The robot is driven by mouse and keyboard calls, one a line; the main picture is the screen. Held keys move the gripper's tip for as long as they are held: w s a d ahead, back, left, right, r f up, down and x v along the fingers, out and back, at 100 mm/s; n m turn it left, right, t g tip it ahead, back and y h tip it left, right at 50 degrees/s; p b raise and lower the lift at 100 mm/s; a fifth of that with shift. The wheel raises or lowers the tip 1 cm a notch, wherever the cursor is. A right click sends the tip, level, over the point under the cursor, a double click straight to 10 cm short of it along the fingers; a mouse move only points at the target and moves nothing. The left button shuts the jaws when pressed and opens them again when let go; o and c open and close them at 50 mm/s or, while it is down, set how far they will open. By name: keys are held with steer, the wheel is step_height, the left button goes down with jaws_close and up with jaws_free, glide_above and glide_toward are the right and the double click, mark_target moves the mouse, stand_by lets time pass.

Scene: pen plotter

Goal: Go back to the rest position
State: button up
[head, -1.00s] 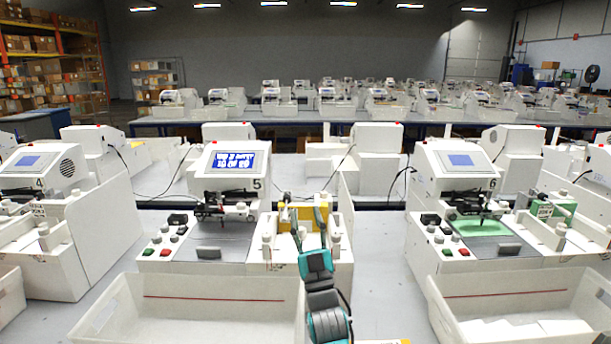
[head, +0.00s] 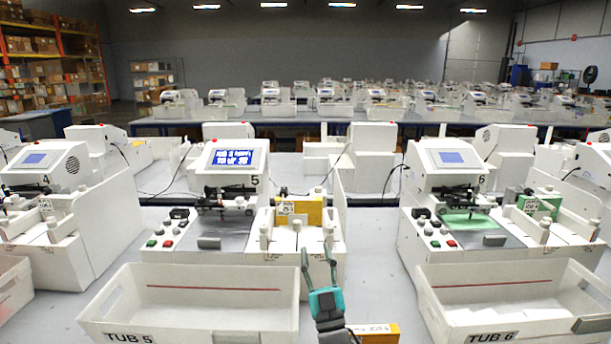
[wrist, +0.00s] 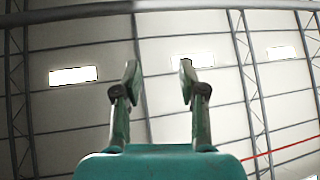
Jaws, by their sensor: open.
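My gripper (head: 319,262) is teal with two dark fingers. It is open and empty, in front of plotter 5 (head: 236,158), just right of the tub labelled TUB 5 (head: 190,325). In the wrist view my gripper (wrist: 158,85) points up toward the ceiling, with nothing between its spread fingers. A yellow block with a white label (head: 312,212) stands in the bay at the right side of plotter 5, apart from my gripper.
Plotter 6 (head: 455,156) with TUB 6 (head: 520,325) stands to the right, with a green block (head: 540,206) in its bay. A yellow labelled box (head: 384,333) lies low beside my arm. Bare table shows between the two plotters.

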steer(key=s+d+f+m+g+h, duration=0.15)
steer(key=s+d+f, duration=0.25)
steer(key=s+f, duration=0.45)
steer(key=s+d+f+g+h, duration=0.1)
steer(key=s+d+f+g, duration=0.15)
steer(key=s+f, duration=0.55)
steer(key=s+d+f+m+g+h, duration=0.1)
steer(key=s+d+f, duration=0.3)
steer(key=s+f, duration=0.45)
steer(key=s+d+r+m+g+h, duration=0.1)
steer(key=s+d+g, duration=0.1)
steer(key=s, duration=1.4)
steer(key=s+d+r+m+g+h, duration=0.1)
steer(key=s+d+g+h, duration=0.1)
steer(key=s, duration=1.4)
steer(key=shift+s+d+r+m+g, duration=0.25)
steer(key=shift+s+d+m+g, duration=0.1)
steer(key=shift+d+g, duration=0.5)
steer(key=shift+a, duration=0.1)
